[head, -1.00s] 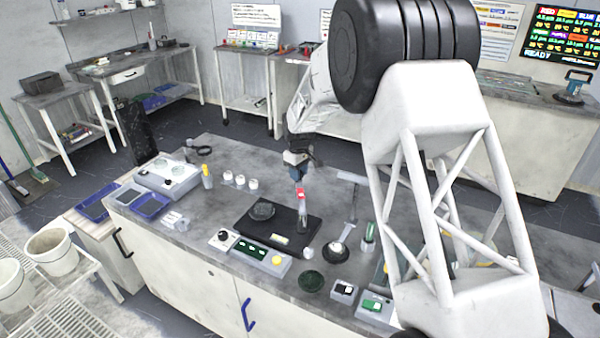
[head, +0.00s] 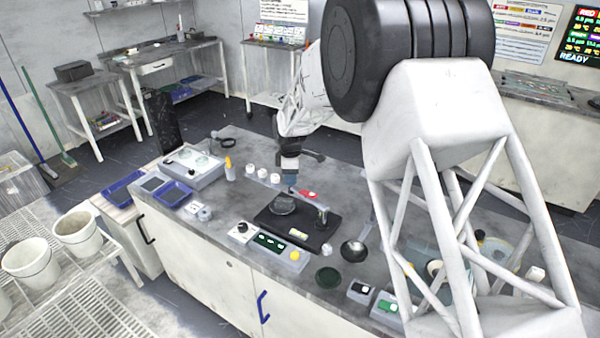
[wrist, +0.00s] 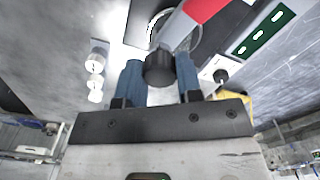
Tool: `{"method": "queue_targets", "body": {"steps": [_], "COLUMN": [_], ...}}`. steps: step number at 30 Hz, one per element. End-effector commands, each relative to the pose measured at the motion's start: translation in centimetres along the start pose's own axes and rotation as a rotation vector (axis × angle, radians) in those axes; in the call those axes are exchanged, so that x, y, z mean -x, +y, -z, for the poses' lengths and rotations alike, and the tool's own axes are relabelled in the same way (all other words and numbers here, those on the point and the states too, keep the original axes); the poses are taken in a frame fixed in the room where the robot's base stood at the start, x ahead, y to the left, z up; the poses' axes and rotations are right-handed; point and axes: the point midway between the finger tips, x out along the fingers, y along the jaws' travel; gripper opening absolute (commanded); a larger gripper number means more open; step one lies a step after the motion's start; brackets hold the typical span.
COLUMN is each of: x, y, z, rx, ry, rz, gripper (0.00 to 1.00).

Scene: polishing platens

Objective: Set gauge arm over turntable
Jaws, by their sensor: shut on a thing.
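The turntable (head: 284,206) is a dark round disc on a black base plate (head: 318,236). A short post (head: 323,218) stands at the plate's right side. The gauge arm, with a red section (head: 309,195), reaches from above the post toward the turntable. My gripper (head: 290,188) is above the turntable's rear part. In the wrist view its blue fingers (wrist: 158,78) are shut on a dark round knob (wrist: 158,69) at the gauge arm's end. The arm's red part (wrist: 205,9) and the turntable's rim (wrist: 152,27) show beyond. The gap between knob and disc is hard to judge.
A control box (head: 268,246) with green switches and a yellow button stands in front of the plate. A grey device (head: 194,165), white cups (head: 262,173) and a yellow bottle (head: 229,168) are behind and left. A dark bowl (head: 353,250) stands right of the plate.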

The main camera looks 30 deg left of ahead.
Motion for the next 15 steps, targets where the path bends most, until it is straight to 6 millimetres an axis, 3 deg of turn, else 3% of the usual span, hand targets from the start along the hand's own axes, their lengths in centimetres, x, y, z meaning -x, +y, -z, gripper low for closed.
{"method": "queue_targets", "body": {"steps": [15], "x": [0.1], "y": [-2.6], "z": [2.1], "rx": [0.233], "ry": [0.001], "rz": [-0.003], "gripper": [0.0]}}
